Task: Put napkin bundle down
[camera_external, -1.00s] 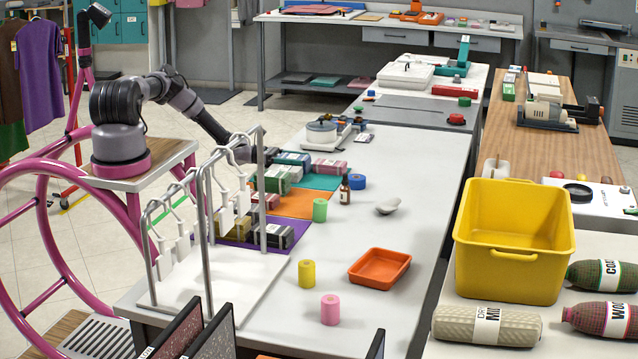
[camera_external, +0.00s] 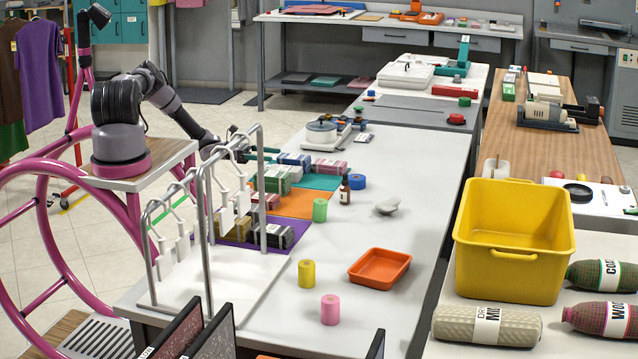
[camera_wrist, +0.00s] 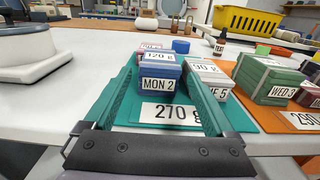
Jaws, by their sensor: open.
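The blue napkin bundle labelled MON 2 (camera_wrist: 157,84) rests on the teal mat (camera_wrist: 122,108), behind the mat's 270 g label. In the external view my gripper (camera_external: 262,152) is low at the table's left edge, partly hidden by the rack. A pinkish bundle (camera_external: 329,166) lies to the right of the blue one on the same mat.
Green bundles (camera_wrist: 268,80) sit on the orange mat (camera_wrist: 253,117) to the right. A white scale-like device (camera_wrist: 42,55) stands close on the left. The hanger rack (camera_external: 205,200) stands at the near end. The table's right side has clear white surface.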

